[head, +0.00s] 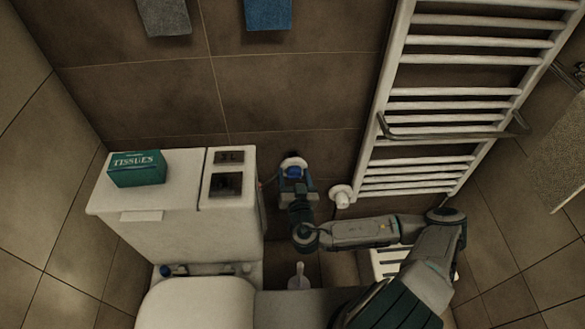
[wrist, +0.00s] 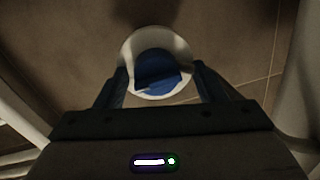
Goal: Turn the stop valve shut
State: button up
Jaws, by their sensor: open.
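The stop valve has a blue handle (head: 293,171) and a white round collar (head: 294,162) against the tiled wall, right of the toilet cistern. In the wrist view the blue handle (wrist: 156,72) sits inside the white ring (wrist: 181,50). My gripper (head: 294,184) is at the valve in the head view. In the wrist view its two fingers (wrist: 160,84) are open, one on each side of the blue handle. The lower part of the valve is hidden by my gripper. I cannot tell whether the fingers touch the handle.
The white cistern (head: 180,231) with a green tissue box (head: 137,168) stands close on the left. A white towel radiator (head: 450,103) and its white radiator valve (head: 341,196) are on the right. A white brush-like object (head: 299,279) stands below my gripper.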

jog(key=shift+w, duration=0.6)
jog(key=shift+d, duration=0.1)
jog(key=c, duration=0.9)
jog(key=shift+d, duration=0.1)
